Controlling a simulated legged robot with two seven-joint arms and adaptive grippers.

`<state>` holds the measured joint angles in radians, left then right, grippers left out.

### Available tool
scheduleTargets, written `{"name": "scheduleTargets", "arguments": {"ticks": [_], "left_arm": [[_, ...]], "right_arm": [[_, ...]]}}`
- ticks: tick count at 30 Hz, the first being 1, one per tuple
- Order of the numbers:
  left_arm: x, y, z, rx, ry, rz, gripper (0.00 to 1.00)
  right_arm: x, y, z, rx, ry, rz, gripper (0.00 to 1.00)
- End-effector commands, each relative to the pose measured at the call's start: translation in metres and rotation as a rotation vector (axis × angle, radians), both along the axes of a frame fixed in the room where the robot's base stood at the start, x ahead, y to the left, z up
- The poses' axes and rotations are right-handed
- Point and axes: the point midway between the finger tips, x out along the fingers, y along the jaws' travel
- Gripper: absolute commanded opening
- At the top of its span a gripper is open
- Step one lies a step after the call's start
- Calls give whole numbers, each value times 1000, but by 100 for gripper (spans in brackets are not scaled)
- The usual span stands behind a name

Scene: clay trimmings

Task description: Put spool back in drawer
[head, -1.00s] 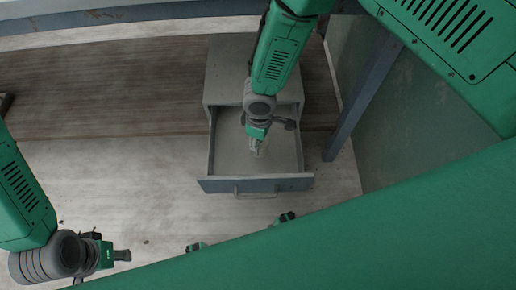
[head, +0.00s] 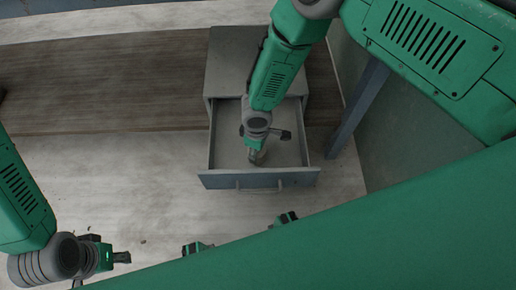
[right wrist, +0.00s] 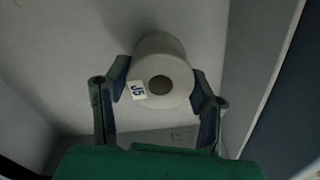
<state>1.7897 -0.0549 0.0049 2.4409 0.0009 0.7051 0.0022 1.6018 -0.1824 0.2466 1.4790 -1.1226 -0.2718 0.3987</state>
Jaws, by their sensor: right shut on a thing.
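The spool (right wrist: 165,72) is a pale grey-white roll with a dark centre hole and a small white label with blue characters. It sits between the two fingers of my right gripper (right wrist: 160,86), which is shut on it. In the head view the right gripper (head: 256,157) points down inside the open drawer (head: 228,180), near its front half; the spool is hard to make out there. I cannot tell whether the spool touches the drawer floor. My left gripper (head: 122,257) is outside the drawer at lower left, apart from everything; its finger opening is unclear.
The grey cabinet (head: 228,75) stands behind the pulled-out drawer, whose front has a bar handle (head: 258,190). A grey table leg (head: 357,108) and a greenish panel (head: 410,135) stand to the right. The floor left of the drawer is mostly clear, with small dark scraps.

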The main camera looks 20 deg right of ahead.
Motion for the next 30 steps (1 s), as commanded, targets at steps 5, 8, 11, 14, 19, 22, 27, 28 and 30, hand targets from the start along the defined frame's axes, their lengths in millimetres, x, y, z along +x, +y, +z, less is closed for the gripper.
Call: {"name": "scheduleTargets", "arguments": {"ticks": [5,8,11,14,19,22,27,28,30], "left_arm": [[0,0,-1,0,0,1,29],[0,0,-1,0,0,1,29],[0,0,0,0,0,0,29],[0,0,4,0,0,0,29],[0,0,16,0,0,0,29],[0,0,26,0,0,0,29],[0,0,39,0,0,1,29],[0,0,40,0,0,1,29],[0,0,44,0,0,1,29]], "right_arm": [[0,-2,-1,3,0,0,71],[0,-3,-2,6,1,0,71],[0,-3,-1,6,1,0,71],[0,-2,4,6,1,0,71],[1,-1,34,2,-1,1,71],[1,-1,57,0,-1,0,71],[0,-2,92,3,-1,0,71],[0,-2,97,4,0,0,71],[0,-2,107,5,0,0,71]]}}
